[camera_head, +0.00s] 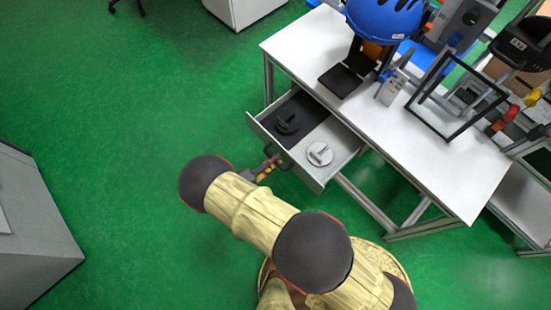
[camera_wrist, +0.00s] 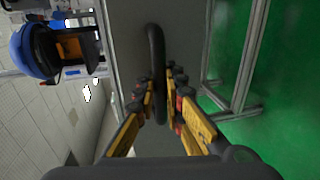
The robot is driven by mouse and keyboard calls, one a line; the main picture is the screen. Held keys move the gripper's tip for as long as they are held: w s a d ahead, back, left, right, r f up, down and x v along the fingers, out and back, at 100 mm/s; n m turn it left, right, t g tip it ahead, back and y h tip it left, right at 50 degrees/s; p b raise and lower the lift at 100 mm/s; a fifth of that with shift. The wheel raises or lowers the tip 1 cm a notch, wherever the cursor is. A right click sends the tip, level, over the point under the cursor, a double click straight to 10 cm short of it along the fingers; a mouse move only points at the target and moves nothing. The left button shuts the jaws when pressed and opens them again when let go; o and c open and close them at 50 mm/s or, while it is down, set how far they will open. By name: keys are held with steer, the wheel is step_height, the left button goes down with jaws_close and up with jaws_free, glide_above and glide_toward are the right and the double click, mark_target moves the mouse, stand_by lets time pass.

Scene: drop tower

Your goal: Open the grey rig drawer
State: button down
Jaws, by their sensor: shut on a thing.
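The grey rig drawer (camera_head: 342,167) stands pulled out from under the white table in the head view. Its left part has a dark floor with a dark round piece (camera_head: 287,124) on it, and its right part holds a light round piece (camera_head: 320,154). My gripper (camera_head: 270,165) is at the drawer's front. In the wrist view my gripper (camera_wrist: 160,100) has its fingers on both sides of the dark bar handle (camera_wrist: 156,60) and is shut on it. The drawer front (camera_wrist: 185,30) fills the middle of the wrist view.
The white table (camera_head: 430,155) carries a blue helmet (camera_head: 383,18), a black frame (camera_head: 455,97) and several small devices. A grey cabinet (camera_head: 35,225) stands at the left. The green floor (camera_head: 120,110) between them is clear.

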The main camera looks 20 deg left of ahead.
steer(key=c, duration=1.9)
jaws_free()
